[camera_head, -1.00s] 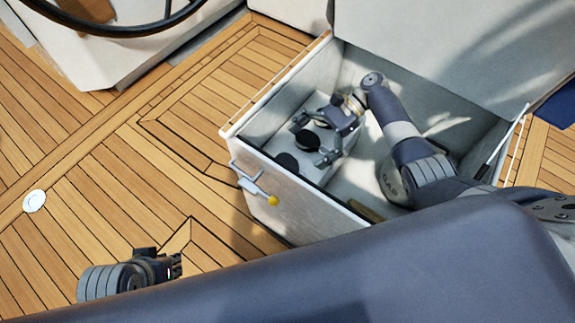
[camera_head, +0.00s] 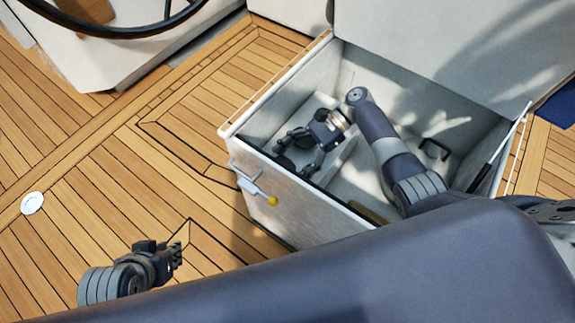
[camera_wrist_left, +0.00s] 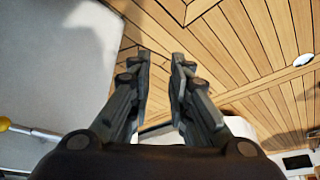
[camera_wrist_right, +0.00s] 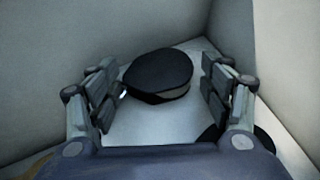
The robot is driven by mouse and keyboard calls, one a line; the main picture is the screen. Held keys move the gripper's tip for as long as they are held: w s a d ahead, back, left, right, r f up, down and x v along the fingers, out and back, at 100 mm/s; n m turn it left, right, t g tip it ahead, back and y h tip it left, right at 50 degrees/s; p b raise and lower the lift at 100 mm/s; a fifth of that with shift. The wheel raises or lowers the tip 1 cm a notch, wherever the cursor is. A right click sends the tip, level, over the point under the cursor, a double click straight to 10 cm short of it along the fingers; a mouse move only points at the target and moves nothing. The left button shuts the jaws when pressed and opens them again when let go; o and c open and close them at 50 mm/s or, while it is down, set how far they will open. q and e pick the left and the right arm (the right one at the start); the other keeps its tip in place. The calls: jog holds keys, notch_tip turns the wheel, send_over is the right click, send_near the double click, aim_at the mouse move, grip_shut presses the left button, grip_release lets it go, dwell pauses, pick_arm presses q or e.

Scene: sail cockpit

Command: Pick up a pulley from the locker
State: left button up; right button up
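The open locker (camera_head: 228,135) holds black round pulleys on a pale surface in its left part. One pulley (camera_wrist_right: 158,75) lies between the spread fingers of my right gripper (camera_wrist_right: 162,85) in the right wrist view, with gaps on both sides. A second dark round thing (camera_wrist_right: 212,132) is partly hidden behind the right-hand finger. In the head view, my right gripper (camera_head: 291,155) reaches down inside the locker and partly hides the pulleys. My left gripper (camera_head: 177,254) hangs over the deck outside the locker. Its fingers (camera_wrist_left: 161,60) stand a narrow gap apart with nothing between them.
The locker's raised lid (camera_head: 450,50) stands behind. A latch with a yellow knob (camera_head: 271,201) is on the front wall. A black handle (camera_head: 433,148) shows inside at the right. A steering wheel (camera_head: 112,28) is upper left. The teak deck (camera_head: 90,170) at left is clear.

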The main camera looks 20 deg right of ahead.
jog(key=shift+s+d+f, duration=0.1)
jog(key=shift+f, duration=0.2)
